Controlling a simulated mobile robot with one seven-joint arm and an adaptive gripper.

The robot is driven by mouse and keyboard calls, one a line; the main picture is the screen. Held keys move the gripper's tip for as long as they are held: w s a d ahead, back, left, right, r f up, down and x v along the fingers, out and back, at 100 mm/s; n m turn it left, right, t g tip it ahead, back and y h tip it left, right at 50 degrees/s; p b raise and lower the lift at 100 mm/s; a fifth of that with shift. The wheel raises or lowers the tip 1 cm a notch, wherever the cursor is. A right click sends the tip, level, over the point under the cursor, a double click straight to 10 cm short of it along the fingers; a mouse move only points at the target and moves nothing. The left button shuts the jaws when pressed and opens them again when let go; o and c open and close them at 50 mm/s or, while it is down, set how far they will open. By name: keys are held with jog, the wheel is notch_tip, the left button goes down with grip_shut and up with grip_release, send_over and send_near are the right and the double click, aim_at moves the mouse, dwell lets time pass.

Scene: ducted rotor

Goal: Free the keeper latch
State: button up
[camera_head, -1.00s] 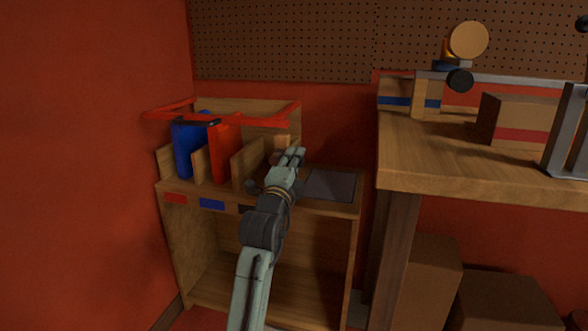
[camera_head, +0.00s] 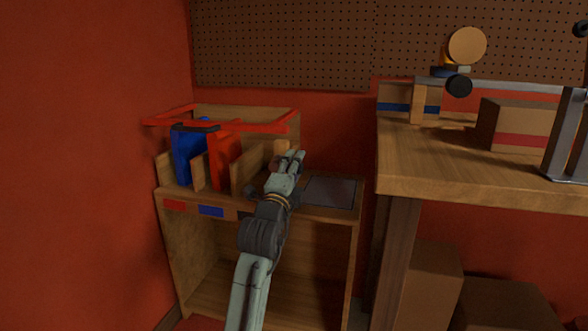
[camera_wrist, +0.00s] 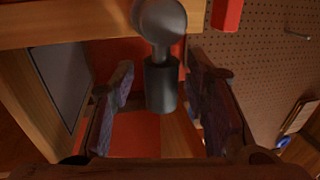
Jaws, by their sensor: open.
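A grey round knob on a dark cylinder (camera_wrist: 160,85) shows in the wrist view between my two fingers. It looks like the keeper latch's handle, but I cannot tell for sure. My gripper (camera_head: 291,158) is open at the right end of the slotted wooden rack; in the wrist view its fingers (camera_wrist: 164,100) stand on both sides of the cylinder, with gaps visible. A red bar frame (camera_head: 222,122) runs over the rack. A blue panel (camera_head: 186,157) and a red panel (camera_head: 223,163) stand upright in the slots.
The rack stands on a wooden cabinet (camera_head: 340,211) with a grey plate (camera_head: 329,191) on its top at the right. A wooden workbench (camera_head: 450,182) rises to the right, with boxes below. A red wall closes the left side, and pegboard (camera_head: 280,45) the back.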

jog(key=shift+s, duration=0.1)
jog(key=v, duration=0.7)
jog(key=shift+s+a+f, duration=0.1)
jog(key=shift+s, duration=0.05)
